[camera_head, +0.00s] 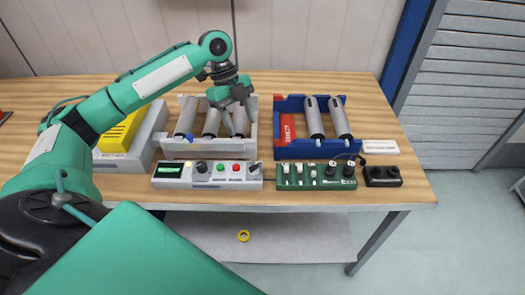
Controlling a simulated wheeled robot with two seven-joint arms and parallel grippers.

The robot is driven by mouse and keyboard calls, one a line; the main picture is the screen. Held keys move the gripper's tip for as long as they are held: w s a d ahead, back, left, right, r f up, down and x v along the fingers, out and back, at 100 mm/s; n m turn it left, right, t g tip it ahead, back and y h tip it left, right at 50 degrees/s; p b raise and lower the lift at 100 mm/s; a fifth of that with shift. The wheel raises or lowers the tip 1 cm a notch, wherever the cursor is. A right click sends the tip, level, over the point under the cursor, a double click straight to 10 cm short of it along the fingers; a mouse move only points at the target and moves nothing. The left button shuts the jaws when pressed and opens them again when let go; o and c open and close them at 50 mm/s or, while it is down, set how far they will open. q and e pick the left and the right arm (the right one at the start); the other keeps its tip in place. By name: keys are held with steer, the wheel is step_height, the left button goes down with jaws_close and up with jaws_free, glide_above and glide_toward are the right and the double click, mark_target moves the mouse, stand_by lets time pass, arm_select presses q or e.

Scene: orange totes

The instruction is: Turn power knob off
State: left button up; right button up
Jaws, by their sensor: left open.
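A white control panel (177,184) lies along the table's front edge, with a dark display, a black knob (201,167) and red and green buttons. A green panel (300,183) to its right carries several white switches and black knobs (348,170). The labels are too small to read, so I cannot tell which knob is the power knob or how it is set. My left gripper (238,120) is open, pointing down over the grey roller tray, behind and above the white panel. It appears apart from the knobs. My right gripper is out of view.
A grey tray (178,149) and a blue tray (300,152) with rollers stand behind the panels. A yellow-topped box (122,133) is at left. A small black box (382,176) and a white block (380,147) are at right.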

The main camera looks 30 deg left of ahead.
arm_select(q)
steer(key=p, duration=0.1)
glide_toward(255, 166)
steer(key=p+x, duration=0.1)
steer(key=x, duration=0.6)
steer(key=shift+s+d+f, duration=0.1)
steer(key=shift+d+f, duration=0.05)
steer(key=shift+f, duration=0.4)
steer(key=shift+d+f, duration=0.1)
steer(key=shift+f, duration=0.05)
steer(key=c, duration=0.7)
steer(key=shift+c, duration=1.4)
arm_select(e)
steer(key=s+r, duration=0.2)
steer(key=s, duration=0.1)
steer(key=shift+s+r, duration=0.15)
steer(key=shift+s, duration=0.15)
